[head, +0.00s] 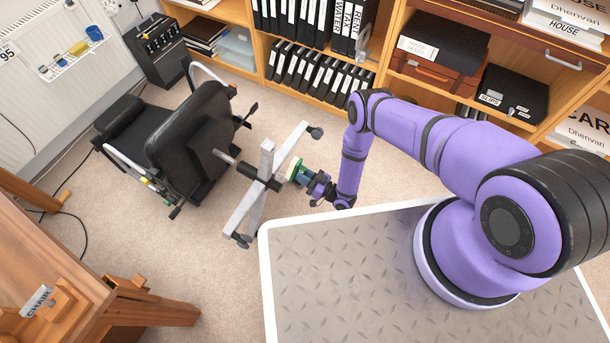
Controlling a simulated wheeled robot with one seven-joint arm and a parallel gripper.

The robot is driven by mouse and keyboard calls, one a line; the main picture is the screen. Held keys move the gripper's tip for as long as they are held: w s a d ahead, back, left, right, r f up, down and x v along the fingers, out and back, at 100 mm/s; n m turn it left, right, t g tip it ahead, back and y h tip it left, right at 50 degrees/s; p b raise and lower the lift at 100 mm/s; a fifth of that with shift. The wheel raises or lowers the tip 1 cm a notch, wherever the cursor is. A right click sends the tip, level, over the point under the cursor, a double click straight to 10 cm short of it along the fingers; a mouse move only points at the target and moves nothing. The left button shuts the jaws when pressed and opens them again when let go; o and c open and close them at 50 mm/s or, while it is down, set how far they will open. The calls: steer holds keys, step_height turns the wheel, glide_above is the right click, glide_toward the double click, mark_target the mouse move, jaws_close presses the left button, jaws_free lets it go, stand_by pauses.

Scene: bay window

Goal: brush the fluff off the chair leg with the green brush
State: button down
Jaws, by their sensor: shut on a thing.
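The black office chair (190,135) lies tipped on its side on the carpet, with its wheeled base facing right. The grey chair legs (265,168) spread out in a star, with dark casters at their ends. My gripper (313,183) is to the right of the base and shut on the green brush (303,177). The brush's pale bristles (293,168) point left and lie close to the legs; I cannot tell whether they touch. No fluff can be made out on the legs at this size.
Shelves with black binders (310,70) and boxes line the back. A black box-shaped unit (160,55) stands near the radiator (55,75). Open carpet (215,275) lies below the chair.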

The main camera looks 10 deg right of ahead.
mark_target(304, 170)
steer(key=shift+x, duration=2.85)
steer(key=shift+x, duration=0.9)
steer(key=shift+s+f, duration=0.1)
steer(key=shift+s+d+r, duration=0.1)
steer(key=shift+d+r, duration=0.05)
steer(key=shift+r, duration=1)
steer(key=shift+d+r, duration=0.15)
steer(key=shift+r, duration=1)
steer(key=shift+s+d+r, duration=0.15)
steer(key=shift+r, duration=0.55)
steer(key=shift+s+d+r, duration=0.1)
steer(key=shift+r, duration=0.6)
steer(key=shift+v, duration=3.05)
